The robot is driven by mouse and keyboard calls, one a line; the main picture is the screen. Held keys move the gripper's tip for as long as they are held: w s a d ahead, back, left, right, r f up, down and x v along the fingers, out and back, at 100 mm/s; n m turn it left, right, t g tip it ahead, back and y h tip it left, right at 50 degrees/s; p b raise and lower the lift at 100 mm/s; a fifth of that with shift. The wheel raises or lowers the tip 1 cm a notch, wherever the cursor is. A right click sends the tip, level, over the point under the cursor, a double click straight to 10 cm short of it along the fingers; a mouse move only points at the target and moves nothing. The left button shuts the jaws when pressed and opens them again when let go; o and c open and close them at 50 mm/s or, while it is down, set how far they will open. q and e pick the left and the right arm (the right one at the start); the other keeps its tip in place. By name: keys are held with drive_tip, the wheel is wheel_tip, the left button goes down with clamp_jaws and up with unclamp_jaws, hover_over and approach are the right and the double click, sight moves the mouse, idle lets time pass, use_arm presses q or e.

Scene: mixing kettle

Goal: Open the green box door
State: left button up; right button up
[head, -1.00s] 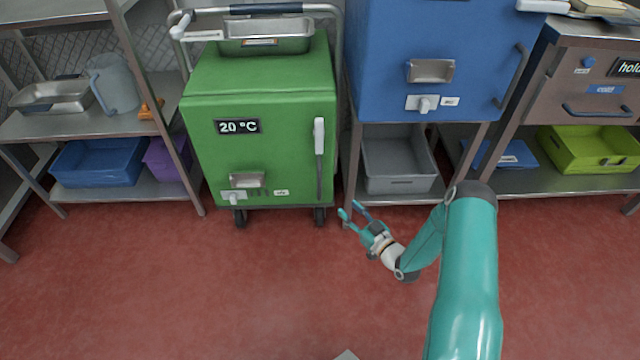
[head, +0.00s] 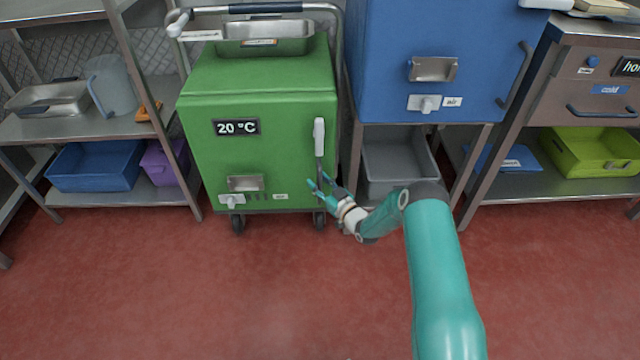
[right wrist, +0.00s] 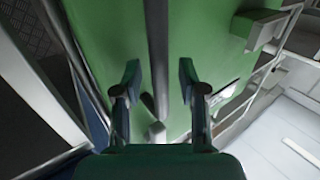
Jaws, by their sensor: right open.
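The green box (head: 262,120) stands on wheels, its front door shut, with a "20 °C" display (head: 236,127). A vertical door handle (head: 319,150) with a pale upper end and dark bar is at the right of the door. My right gripper (head: 319,187) is open by the lower end of the handle. In the right wrist view, the dark handle bar (right wrist: 157,60) runs down between the two open fingertips (right wrist: 158,82); I cannot tell whether they touch it. My left gripper is not in view.
A blue box (head: 440,60) on a metal stand is right of the green box, with a grey bin (head: 395,165) below. Metal shelving with a blue bin (head: 95,167) stands at left. The red floor (head: 200,290) in front is clear.

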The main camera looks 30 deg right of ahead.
clamp_jaws()
drive_tip(key=shift+d, duration=0.1)
idle(0.3)
